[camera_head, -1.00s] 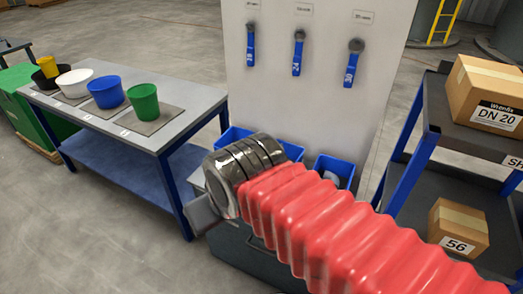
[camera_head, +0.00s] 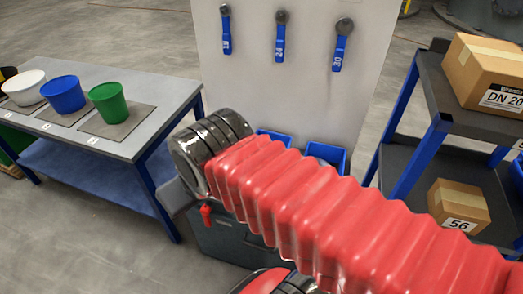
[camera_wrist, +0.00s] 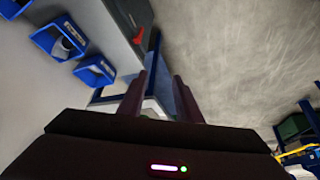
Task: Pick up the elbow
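I cannot pick out the elbow for certain. In the wrist view, one blue bin (camera_wrist: 47,40) holds a pale grey fitting (camera_wrist: 66,45), and the blue bin next to it (camera_wrist: 84,75) holds another grey piece (camera_wrist: 96,70). Either could be the elbow; their shapes are too small and dark to tell. My gripper (camera_wrist: 158,90) is open, its two dark fingers apart with nothing between them, and it points away from the bins, to their right. In the head view the red sleeve of my arm hides the gripper and most of the bins (camera_head: 338,157).
A dark grey case (camera_head: 225,240) is below. A workbench (camera_head: 150,130) with coloured cups on mats is left. A shelf rack (camera_head: 405,165) with cardboard boxes (camera_head: 460,205) is right.

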